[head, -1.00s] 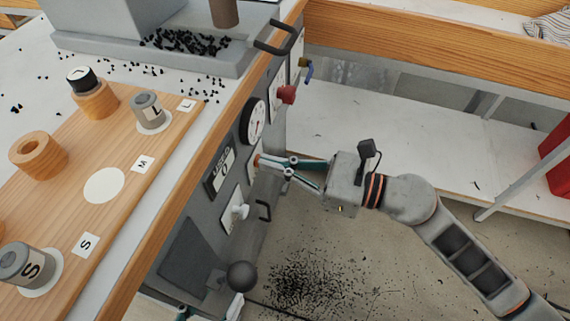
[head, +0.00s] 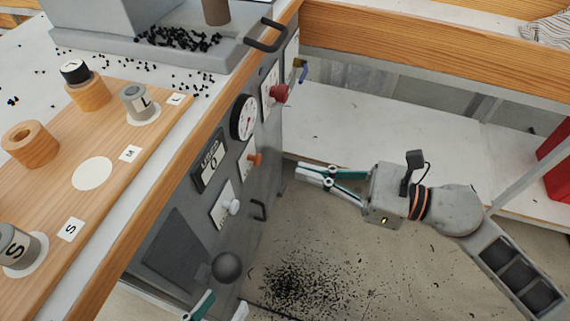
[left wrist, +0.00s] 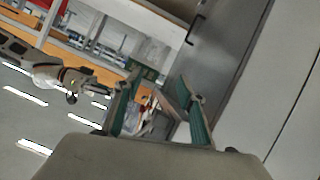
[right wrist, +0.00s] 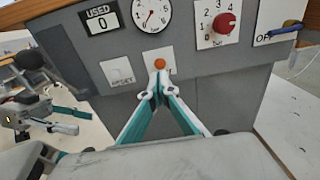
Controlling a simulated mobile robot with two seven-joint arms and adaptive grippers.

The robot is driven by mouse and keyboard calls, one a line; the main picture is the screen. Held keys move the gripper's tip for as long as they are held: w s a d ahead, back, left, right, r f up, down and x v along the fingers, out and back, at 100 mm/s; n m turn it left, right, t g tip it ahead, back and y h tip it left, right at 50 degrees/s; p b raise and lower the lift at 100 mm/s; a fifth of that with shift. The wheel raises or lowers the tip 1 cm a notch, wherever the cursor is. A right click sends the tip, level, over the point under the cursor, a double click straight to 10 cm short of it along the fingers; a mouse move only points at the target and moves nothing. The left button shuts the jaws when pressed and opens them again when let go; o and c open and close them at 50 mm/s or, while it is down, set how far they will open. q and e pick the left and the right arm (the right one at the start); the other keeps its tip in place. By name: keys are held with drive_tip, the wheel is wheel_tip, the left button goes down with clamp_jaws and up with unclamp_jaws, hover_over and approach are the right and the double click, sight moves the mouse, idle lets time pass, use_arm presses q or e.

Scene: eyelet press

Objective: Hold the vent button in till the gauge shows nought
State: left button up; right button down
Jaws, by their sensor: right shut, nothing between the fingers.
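The orange vent button (head: 254,159) sticks out of the press's grey front panel, below the round white gauge (head: 243,118). In the right wrist view the button (right wrist: 160,64) is just beyond my fingertips, and the gauge (right wrist: 152,14) shows a red needle pointing down and left; its figures are too small to read surely. My right gripper (head: 303,173) is shut and empty, apart from the button, to its right in the head view. My left gripper (head: 220,308) is partly in view at the bottom edge; in the left wrist view its fingers (left wrist: 160,80) are apart and empty.
A red knob (head: 279,93) and a blue lever (head: 301,71) are further along the panel.

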drive_tip(key=shift+v, duration=2.5)
drive_tip(key=shift+f, duration=0.1)
